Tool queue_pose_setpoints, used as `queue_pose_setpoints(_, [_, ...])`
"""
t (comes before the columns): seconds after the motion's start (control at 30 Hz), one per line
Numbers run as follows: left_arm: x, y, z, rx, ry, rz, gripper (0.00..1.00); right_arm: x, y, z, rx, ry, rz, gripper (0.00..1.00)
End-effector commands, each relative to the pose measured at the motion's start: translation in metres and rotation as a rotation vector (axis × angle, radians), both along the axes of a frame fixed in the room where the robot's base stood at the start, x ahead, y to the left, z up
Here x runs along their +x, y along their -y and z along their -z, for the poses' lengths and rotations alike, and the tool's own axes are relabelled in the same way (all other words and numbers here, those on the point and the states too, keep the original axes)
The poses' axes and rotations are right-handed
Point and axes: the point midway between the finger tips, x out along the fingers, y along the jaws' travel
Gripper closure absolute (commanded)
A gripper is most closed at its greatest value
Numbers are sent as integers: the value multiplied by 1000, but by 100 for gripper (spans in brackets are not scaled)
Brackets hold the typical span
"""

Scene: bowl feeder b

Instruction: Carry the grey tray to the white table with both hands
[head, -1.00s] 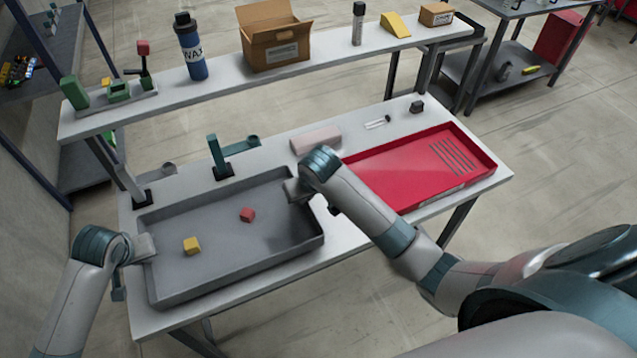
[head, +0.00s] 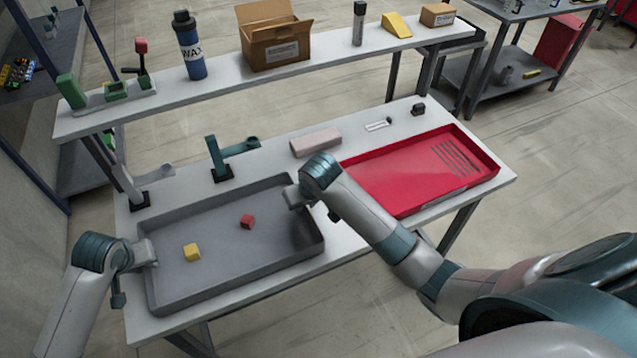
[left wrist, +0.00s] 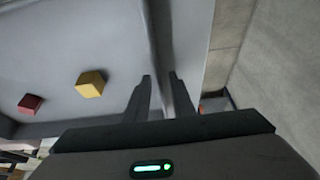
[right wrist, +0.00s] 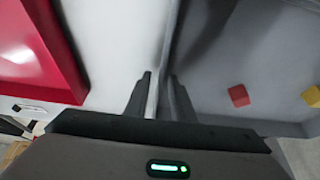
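The grey tray (head: 236,277) sits at the left part of a white-topped table (head: 330,262), with a yellow cube (head: 192,252) and a red cube (head: 247,221) inside. My left gripper (head: 150,254) is at the tray's left wall. In the left wrist view its fingers (left wrist: 160,80) are close together, one on each side of the wall. My right gripper (head: 292,198) is at the tray's right wall. In the right wrist view its fingers (right wrist: 159,77) pinch that wall the same way. The tray looks level; any gap beneath it cannot be seen.
A red tray (head: 400,204) lies to the right on the same table. Behind the grey tray stand a teal fixture (head: 213,155) and a pinkish block (head: 315,141). A raised shelf (head: 330,58) holds a blue bottle (head: 188,50) and an open carton (head: 275,45). Floor is open on the right.

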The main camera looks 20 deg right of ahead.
Motion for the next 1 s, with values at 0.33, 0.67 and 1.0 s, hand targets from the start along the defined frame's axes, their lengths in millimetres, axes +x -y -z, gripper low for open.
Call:
queue_pose_setpoints(0.33, [-13,1,-33,-3,4,1,77,0,0,0,0,0,0,77])
queue_pose_setpoints(0.67, [-35,0,-86,-2,3,1,77,0,0,0,0,0,0,77])
queue_pose_setpoints(1.0, [-45,0,-110,0,1,0,77,0,0,0,0,0,0,77])
